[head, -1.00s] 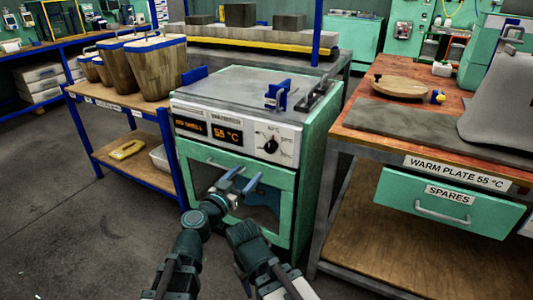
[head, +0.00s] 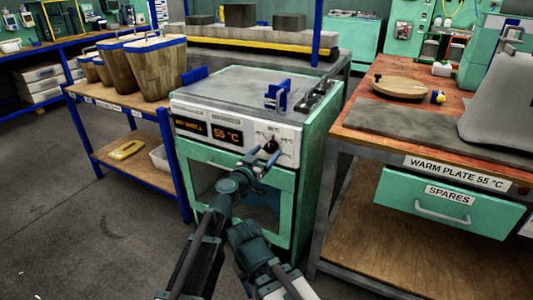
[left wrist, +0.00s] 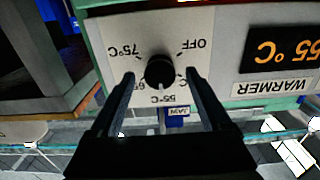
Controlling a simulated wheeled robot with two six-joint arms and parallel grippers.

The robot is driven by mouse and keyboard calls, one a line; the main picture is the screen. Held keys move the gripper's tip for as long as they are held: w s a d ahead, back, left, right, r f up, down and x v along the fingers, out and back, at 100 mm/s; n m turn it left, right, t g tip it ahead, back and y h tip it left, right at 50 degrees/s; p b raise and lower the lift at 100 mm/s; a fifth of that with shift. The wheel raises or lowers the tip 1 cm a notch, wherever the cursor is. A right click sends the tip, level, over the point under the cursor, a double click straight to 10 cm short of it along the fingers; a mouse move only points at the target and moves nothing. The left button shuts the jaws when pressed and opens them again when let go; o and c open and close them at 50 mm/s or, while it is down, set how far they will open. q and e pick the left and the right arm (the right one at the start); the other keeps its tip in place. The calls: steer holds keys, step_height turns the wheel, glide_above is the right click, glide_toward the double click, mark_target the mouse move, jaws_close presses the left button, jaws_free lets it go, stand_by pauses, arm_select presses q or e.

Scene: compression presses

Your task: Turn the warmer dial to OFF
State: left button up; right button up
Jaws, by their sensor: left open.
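The warmer dial (head: 270,147) is a black round knob on the white front panel of the green warmer (head: 310,170). In the left wrist view, upside down, the dial (left wrist: 160,72) has a pale pointer line toward the 55 °C mark; OFF (left wrist: 197,43) is printed at upper right. My left gripper (head: 262,157) is open at the panel, just in front of the dial. In the left wrist view its fingers (left wrist: 159,78) stand on either side of the dial with gaps visible; contact cannot be told.
The warmer's display (head: 227,134) reads 55 °C. A blue clip-like part (head: 277,94) stands on the warmer's top. A workbench (head: 370,147) with a drawer (head: 440,200) is close on the right, and a blue-framed shelf cart (head: 165,150) on the left. Floor is open at lower left.

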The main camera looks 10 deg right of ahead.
arm_select(q)
steer(key=shift+w+d, duration=0.25)
steer(key=shift+w, duration=0.05)
steer(key=shift+c, duration=0.2)
jaws_close()
